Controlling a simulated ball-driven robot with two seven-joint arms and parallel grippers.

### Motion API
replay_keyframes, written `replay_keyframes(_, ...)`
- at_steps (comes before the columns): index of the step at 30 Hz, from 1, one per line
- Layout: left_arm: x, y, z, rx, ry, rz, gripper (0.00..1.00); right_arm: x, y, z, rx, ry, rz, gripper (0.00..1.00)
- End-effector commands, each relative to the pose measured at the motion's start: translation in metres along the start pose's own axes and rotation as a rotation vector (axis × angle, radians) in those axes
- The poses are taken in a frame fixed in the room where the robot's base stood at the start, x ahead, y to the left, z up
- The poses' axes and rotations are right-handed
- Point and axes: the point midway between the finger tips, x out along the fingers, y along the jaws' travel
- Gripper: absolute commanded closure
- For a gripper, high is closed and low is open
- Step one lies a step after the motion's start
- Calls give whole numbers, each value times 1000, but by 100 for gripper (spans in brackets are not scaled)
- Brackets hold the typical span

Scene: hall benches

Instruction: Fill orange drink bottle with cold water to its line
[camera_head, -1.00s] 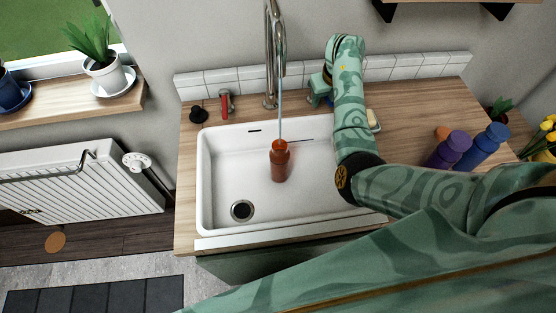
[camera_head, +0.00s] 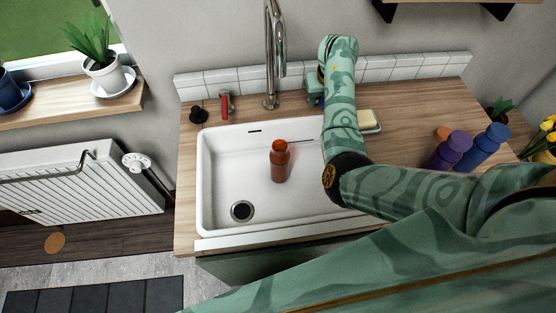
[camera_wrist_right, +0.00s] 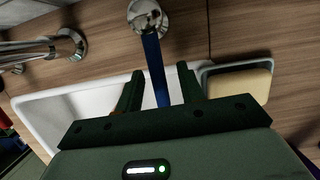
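The orange drink bottle (camera_head: 279,165) stands upright in the white sink (camera_head: 212,190), under the chrome tap spout (camera_head: 270,60). No water stream shows. The bottle looks darker below its top; its line cannot be made out. My right gripper (camera_head: 315,97) is behind the sink, right of the spout, partly hidden by my arm. In the right wrist view, its two fingers (camera_wrist_right: 160,82) are apart on either side of a blue tap lever (camera_wrist_right: 155,65), with gaps beside it. The lever comes from a round chrome base (camera_wrist_right: 147,17). My left gripper is not in view.
A red tap lever (camera_head: 226,105) and a black knob (camera_head: 198,114) are left of the spout. A soap dish (camera_wrist_right: 238,80) lies right of the gripper.

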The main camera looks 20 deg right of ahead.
Motion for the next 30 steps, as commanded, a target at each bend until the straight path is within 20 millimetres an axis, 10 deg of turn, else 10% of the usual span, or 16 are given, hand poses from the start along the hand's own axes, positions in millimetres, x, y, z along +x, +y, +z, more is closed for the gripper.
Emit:
replay_keyframes(21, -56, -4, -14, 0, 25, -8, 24, -68, 0, 17, 1, -1, 0, 62)
replay_keyframes(30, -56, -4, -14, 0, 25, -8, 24, -68, 0, 17, 1, 1, -1, 62)
